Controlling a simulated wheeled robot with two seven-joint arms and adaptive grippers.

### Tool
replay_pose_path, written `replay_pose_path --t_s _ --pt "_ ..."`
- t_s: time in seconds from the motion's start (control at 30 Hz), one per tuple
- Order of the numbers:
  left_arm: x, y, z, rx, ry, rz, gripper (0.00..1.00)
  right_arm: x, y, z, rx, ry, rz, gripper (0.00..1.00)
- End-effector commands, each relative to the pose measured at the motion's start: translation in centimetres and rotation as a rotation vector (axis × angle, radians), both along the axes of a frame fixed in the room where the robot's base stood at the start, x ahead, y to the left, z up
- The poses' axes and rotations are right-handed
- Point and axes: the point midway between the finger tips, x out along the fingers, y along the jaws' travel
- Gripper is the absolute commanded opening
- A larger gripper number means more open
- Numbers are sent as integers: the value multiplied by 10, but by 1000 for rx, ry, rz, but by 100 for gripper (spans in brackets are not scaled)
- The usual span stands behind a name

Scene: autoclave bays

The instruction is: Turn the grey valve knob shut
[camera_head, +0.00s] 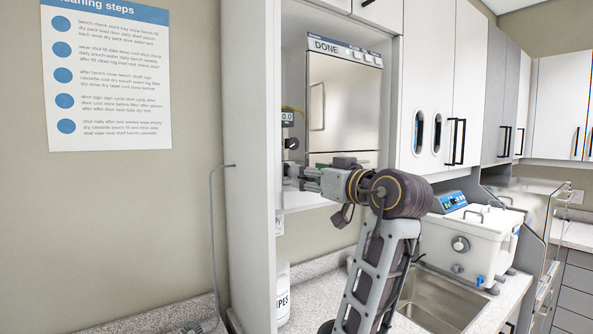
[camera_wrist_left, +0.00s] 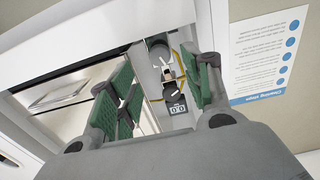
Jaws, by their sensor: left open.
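In the left wrist view a grey round knob (camera_wrist_left: 158,48) sits on the narrow panel beside the autoclave, beyond my fingertips. A dark knob (camera_wrist_left: 172,89) sits between it and a small 0.0 display (camera_wrist_left: 176,107). In the head view the dark knob (camera_head: 292,144) shows under the display (camera_head: 287,117); the grey knob is hidden there behind my gripper. My left gripper (camera_head: 288,174) reaches left into the bay, below the dark knob. Its green-padded fingers (camera_wrist_left: 164,74) are spread apart with nothing between them, and the panel shows through the gap.
The autoclave (camera_head: 345,100), marked DONE, fills the bay right of the panel. The white side wall (camera_head: 248,180) bounds the bay on the left. A yellow tube (camera_wrist_left: 183,62) runs by the knobs. A white bath unit (camera_head: 465,240) and a sink (camera_head: 440,300) are to the right.

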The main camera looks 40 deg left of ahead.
Motion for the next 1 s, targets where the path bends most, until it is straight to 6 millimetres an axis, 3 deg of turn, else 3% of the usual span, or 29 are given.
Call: replay_pose_path --t_s 0.3,0.5,0.93,1.0 --pt "11 40 1 0 0 1 49 -2 18 10 19 3 -2 0" --pt "16 56 1 0 1 0 49 -2 16 13 17 3 -1 0" --pt "18 61 0 0 0 0 49 -2 5 13 5 2 -3 0" --pt "18 61 0 0 0 0 40 -2 4 13 5 2 -3 0"
